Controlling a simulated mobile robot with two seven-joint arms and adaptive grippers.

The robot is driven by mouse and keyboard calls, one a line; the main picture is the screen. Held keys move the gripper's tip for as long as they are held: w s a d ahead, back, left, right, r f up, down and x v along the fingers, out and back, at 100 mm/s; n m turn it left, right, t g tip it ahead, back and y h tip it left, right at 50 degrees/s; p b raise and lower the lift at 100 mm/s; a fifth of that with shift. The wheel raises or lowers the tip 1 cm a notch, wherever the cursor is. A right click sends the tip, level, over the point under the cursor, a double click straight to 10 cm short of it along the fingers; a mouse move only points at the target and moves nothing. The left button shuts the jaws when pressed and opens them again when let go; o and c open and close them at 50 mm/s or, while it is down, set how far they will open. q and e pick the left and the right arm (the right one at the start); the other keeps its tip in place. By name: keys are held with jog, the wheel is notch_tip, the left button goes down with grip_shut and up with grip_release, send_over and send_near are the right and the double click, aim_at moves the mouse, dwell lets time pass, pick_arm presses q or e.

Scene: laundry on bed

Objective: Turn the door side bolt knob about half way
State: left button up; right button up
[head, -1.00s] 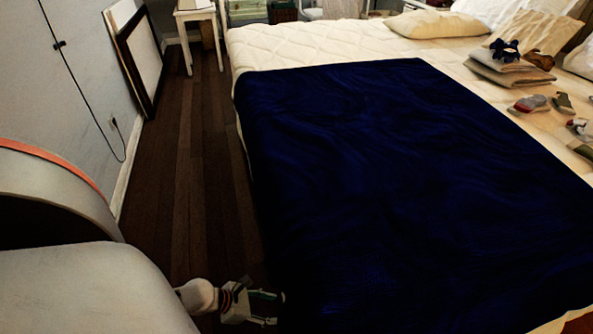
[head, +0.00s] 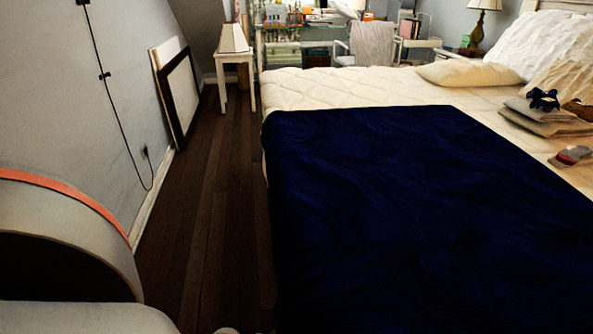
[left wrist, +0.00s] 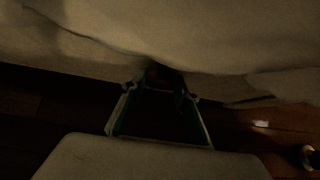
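No door or bolt knob shows in either view. My left gripper (left wrist: 163,88) is in the left wrist view, with its two greenish fingers apart and nothing seen between them. Its tips are close to the pale hanging edge of the bedding; whether they touch it is too dark to tell. In the head view only my left arm shows at the lower left, and its gripper is below the picture. My right gripper is in neither view.
A bed (head: 335,85) with a dark blue blanket (head: 410,200) fills the right side. A dark wooden floor strip (head: 215,190) runs clear between bed and wall (head: 50,90). Frames (head: 180,95) lean there. A small white table (head: 234,55) stands at the far end.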

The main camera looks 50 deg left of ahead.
pick_arm(q)
jog(key=shift+c, duration=0.5)
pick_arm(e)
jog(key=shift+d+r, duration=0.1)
pick_arm(q)
jog(key=m+t+y+b, duration=0.1)
jog(key=y, duration=0.1)
jog(key=m+t+y+b, duration=0.1)
jog(key=m+t+y, duration=0.1)
jog(key=shift+s+d+f+y, duration=0.1)
jog(key=shift+s+d+y, duration=0.1)
jog(key=shift+y, duration=0.1)
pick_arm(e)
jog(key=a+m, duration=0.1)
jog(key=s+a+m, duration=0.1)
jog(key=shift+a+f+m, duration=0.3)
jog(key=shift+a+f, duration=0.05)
